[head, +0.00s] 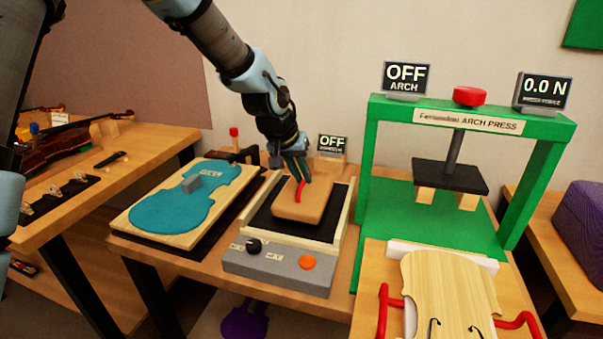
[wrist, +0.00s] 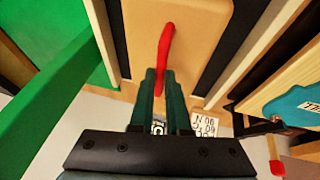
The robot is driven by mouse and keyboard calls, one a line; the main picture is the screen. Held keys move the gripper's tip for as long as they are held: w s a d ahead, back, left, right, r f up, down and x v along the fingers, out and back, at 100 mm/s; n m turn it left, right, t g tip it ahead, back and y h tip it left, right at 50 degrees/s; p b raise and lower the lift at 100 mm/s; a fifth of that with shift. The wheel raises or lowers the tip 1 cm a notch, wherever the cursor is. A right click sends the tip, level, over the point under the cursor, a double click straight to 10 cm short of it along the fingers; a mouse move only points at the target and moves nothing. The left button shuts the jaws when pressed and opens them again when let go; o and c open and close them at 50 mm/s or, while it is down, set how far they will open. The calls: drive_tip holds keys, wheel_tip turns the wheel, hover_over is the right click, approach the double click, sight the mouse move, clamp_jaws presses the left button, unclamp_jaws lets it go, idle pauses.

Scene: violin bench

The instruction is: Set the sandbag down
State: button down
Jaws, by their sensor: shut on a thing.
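The sandbag (head: 298,209) is a tan, flat block-like bag with a red strap handle (head: 299,191). In the head view it is over the black bed (head: 315,229) of a grey-fronted device, between two pale wooden rails. I cannot tell whether it touches the bed or hangs just above it. My gripper (head: 297,176) is above the bag, pointing down, shut on its red handle. In the wrist view the fingers (wrist: 160,78) close on the red handle (wrist: 165,48), with the tan bag (wrist: 190,28) behind it.
The device has a black knob (head: 254,246), an orange button (head: 307,262) and a display (head: 332,143) reading OFF. A blue violin-shaped template (head: 190,203) on a board lies left. A green arch press (head: 367,180) stands close on the right, with a violin plate (head: 448,290) in front.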

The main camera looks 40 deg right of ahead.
drive_tip(key=shift+d, duration=0.1)
drive_tip(key=c, duration=0.9)
unclamp_jaws()
drive_tip(key=w+b+v, duration=0.1)
drive_tip(key=v, duration=1.1)
drive_tip(key=w+a+f+n+t+y, duration=0.1)
drive_tip(key=w+a+f+n, duration=0.2)
drive_tip(key=a, duration=0.7)
drive_tip(key=w+a+f+n+y, duration=0.15)
drive_tip(key=w+a, duration=0.35)
drive_tip(key=a, duration=0.5)
drive_tip(key=s+a+f+n, duration=0.1)
drive_tip(key=a, duration=0.7)
drive_tip(key=s+a+f+n+y, duration=0.1)
drive_tip(key=s+a+f+n, duration=0.1)
drive_tip(key=a, duration=0.6)
drive_tip(key=s+a+f+n+y, duration=0.1)
drive_tip(key=a+f+n, duration=0.1)
drive_tip(key=a, duration=0.6)
drive_tip(key=shift+s+a+f, duration=0.1)
drive_tip(key=shift+s, duration=0.15)
